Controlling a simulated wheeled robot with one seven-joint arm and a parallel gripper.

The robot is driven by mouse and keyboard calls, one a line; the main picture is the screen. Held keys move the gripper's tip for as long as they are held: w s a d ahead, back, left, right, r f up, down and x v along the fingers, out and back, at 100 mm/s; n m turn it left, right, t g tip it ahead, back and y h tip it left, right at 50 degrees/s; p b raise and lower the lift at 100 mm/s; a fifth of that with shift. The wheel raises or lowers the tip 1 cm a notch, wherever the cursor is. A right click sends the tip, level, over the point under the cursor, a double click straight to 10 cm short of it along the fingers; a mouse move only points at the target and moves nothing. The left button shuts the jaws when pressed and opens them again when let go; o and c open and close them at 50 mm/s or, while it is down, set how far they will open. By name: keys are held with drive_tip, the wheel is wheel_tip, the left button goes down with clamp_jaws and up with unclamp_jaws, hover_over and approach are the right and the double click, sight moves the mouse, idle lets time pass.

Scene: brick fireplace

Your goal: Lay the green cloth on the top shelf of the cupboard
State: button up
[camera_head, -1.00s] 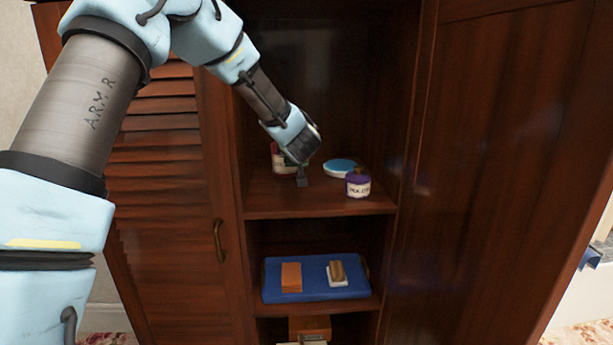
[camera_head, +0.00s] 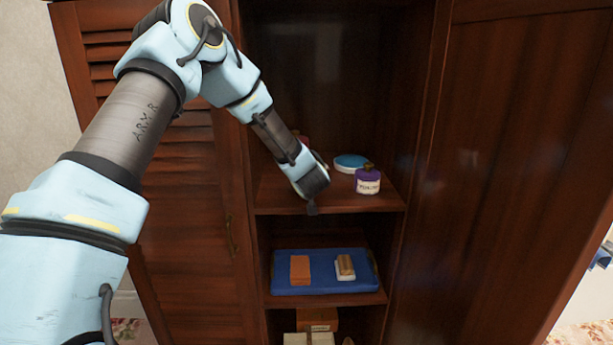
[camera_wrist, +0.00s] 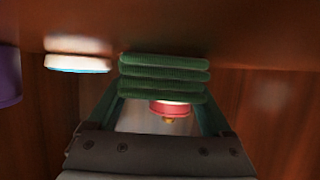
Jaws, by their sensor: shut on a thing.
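The green cloth (camera_wrist: 165,77), folded in several layers, is between the fingers of my gripper (camera_wrist: 160,102) in the wrist view. My gripper is shut on it. In the head view my gripper (camera_head: 312,203) points down at the front left part of the cupboard's upper visible shelf (camera_head: 345,206). The cloth is hidden there behind my wrist. The wrist view looks upside down, with the shelf surface (camera_wrist: 240,40) along the top. The cloth is close to that surface; I cannot tell if it touches.
A purple labelled bottle (camera_head: 367,181) and a blue-and-white round item (camera_head: 350,162) stand right of my gripper. A red container (camera_wrist: 170,108) stands behind the cloth. The shelf below holds a blue tray (camera_head: 322,285) with an orange block and a brush. A louvred door (camera_head: 185,200) is at left.

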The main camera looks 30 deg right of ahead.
drive_tip(key=o, duration=1.3)
drive_tip(key=shift+f, duration=0.1)
drive_tip(key=shift+c, duration=0.2)
drive_tip(key=shift+r, duration=0.2)
drive_tip(key=b+v, duration=0.3)
drive_tip(key=v, duration=0.9)
drive_tip(key=shift+s, duration=0.1)
